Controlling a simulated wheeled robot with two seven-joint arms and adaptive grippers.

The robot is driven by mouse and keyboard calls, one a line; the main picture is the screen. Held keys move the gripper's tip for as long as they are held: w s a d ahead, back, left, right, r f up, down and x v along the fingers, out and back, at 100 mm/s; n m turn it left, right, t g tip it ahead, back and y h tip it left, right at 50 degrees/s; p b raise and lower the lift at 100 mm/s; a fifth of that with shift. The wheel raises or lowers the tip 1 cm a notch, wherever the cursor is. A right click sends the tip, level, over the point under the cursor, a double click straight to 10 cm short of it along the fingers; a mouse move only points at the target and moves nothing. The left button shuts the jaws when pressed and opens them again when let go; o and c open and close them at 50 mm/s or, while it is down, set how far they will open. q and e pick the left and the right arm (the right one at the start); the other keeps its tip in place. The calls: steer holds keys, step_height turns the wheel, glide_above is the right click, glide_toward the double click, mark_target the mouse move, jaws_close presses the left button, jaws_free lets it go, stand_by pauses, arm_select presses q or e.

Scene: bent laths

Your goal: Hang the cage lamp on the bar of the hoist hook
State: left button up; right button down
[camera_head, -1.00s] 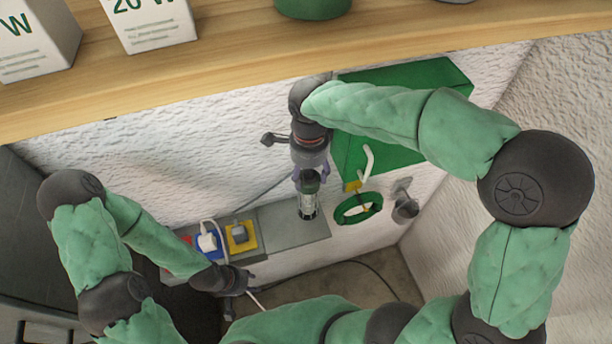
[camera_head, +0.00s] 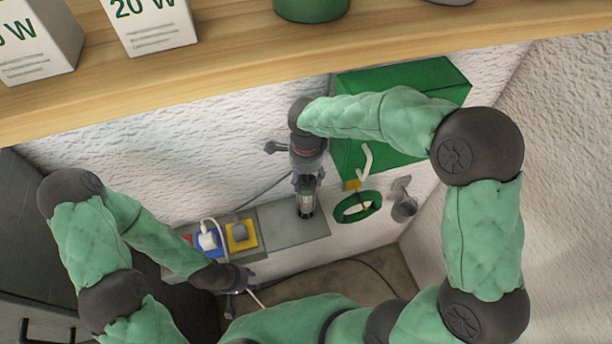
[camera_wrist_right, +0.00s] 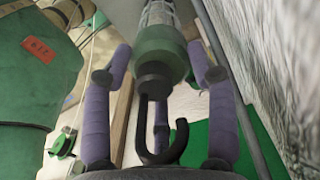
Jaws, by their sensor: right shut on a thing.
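The cage lamp (camera_head: 306,204) hangs below my right gripper (camera_head: 307,178) in the head view, in front of the wall. In the wrist view my right gripper (camera_wrist_right: 158,68) has its purple fingers on both sides of the lamp's green body (camera_wrist_right: 160,47). The lamp's black hook (camera_wrist_right: 181,140) points toward the palm. A white hook-shaped piece (camera_head: 366,160), with a yellow block below, shows right of the lamp and apart from it; I cannot tell whether it is the hoist hook. My left gripper (camera_head: 238,282) is low at left, and its fingers are unclear.
A green box (camera_head: 405,85) is on the wall behind my right arm. A wooden shelf (camera_head: 230,70) crosses above.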

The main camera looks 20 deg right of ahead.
steer(key=shift+f, duration=0.1)
steer(key=shift+c, duration=1.9)
jaws_free()
step_height(320, 180, up, 12)
steer(key=shift+r, duration=0.15)
steer(key=shift+s, duration=0.1)
